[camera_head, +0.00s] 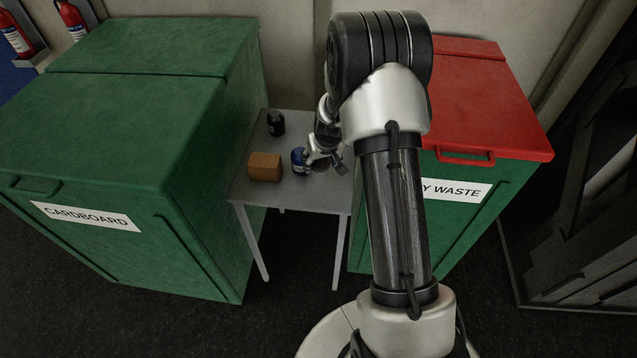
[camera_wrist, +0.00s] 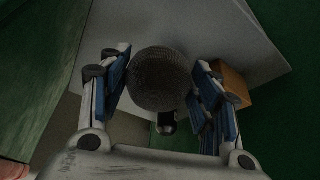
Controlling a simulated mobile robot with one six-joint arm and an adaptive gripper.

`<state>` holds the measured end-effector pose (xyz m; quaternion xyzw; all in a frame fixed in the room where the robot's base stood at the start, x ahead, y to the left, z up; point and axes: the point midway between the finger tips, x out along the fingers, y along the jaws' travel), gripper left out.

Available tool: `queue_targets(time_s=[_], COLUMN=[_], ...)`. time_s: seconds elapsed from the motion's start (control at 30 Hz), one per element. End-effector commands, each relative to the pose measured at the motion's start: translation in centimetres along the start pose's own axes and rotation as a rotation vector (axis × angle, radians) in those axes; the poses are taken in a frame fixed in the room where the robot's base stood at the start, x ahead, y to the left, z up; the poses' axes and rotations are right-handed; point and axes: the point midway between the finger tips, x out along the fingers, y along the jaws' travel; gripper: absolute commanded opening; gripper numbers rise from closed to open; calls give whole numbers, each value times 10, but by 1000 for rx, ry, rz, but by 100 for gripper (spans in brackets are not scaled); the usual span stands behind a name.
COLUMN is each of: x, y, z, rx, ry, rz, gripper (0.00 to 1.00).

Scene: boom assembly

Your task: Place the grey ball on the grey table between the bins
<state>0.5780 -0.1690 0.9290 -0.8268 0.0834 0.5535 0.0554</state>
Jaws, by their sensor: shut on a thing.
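The grey ball (camera_wrist: 160,79) sits between the two fingers of my gripper (camera_wrist: 161,84) in the wrist view, and the gripper is shut on it. The grey table (camera_head: 243,189) stands between the green bin and the bin with the red lid. The table top also shows behind the ball in the wrist view (camera_wrist: 190,30). In the head view my gripper (camera_head: 326,158) is over the right part of the table. I cannot make out the ball there, and I cannot tell its height above the table.
The green cardboard bin (camera_head: 120,130) stands left. The red-lidded bin (camera_head: 490,110) stands right, close to my arm.

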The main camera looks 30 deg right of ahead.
Motion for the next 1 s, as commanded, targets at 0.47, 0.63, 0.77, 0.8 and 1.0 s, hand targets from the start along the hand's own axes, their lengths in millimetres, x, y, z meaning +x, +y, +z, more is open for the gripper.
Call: queue_targets(time_s=[0.47, 0.63, 0.77, 0.8, 1.0], x=[71, 94, 97, 96, 96], y=[0, -1, 0, 0, 0], z=[29, 39, 40, 39, 39], rx=[0, 0, 1, 1, 0], ry=[0, 0, 2, 2, 2], rz=[0, 0, 0, 0, 0], gripper=[34, 34, 34, 34, 34])
